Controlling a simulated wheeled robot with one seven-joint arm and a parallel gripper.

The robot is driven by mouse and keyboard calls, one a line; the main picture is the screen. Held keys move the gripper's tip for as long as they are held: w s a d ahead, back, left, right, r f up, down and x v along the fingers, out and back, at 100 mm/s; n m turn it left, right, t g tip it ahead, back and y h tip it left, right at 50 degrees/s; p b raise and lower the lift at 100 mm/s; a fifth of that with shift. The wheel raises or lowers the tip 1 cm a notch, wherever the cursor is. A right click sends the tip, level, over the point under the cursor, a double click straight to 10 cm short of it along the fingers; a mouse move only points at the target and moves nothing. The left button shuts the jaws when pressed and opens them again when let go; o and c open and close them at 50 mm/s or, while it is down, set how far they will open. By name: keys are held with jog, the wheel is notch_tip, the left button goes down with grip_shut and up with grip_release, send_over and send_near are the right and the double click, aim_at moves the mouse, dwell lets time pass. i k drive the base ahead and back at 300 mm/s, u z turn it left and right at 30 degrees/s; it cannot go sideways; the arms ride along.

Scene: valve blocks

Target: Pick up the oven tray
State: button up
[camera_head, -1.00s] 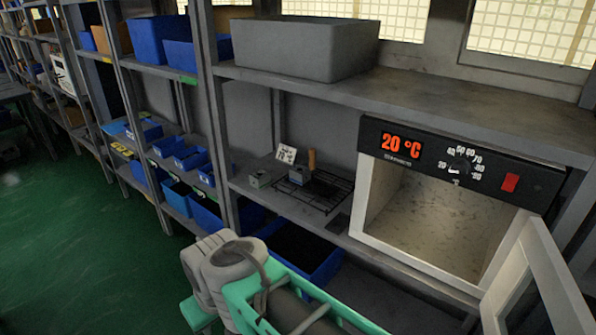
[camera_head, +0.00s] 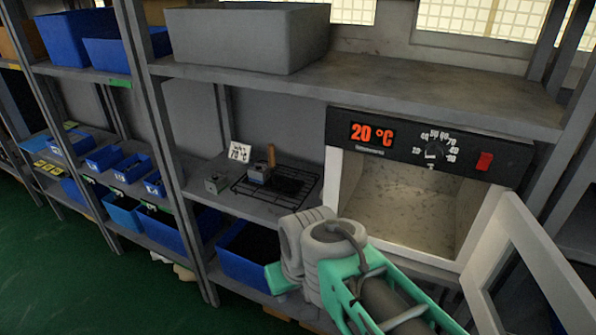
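The oven tray is a black wire rack (camera_head: 297,183) lying on the middle shelf, left of the oven. A small grey metal block with a brown upright piece (camera_head: 261,172) and a dark flat item sit on it. The oven (camera_head: 400,205) shows 20 °C, and its door (camera_head: 530,265) stands open at the right; its chamber looks empty. My arm, grey and green, rises in the lower middle, in front of the shelf and the oven's lower left corner. My gripper's fingers are not visible in this view.
A small grey block (camera_head: 216,183) sits left of the rack, and a white card (camera_head: 240,152) reading about 70 °C stands behind. A large grey bin (camera_head: 245,38) is on the upper shelf. Blue bins (camera_head: 245,262) fill lower shelves.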

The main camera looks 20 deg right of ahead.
aim_at(283, 185)
jog(key=i, duration=0.8)
jog(key=u, duration=1.25)
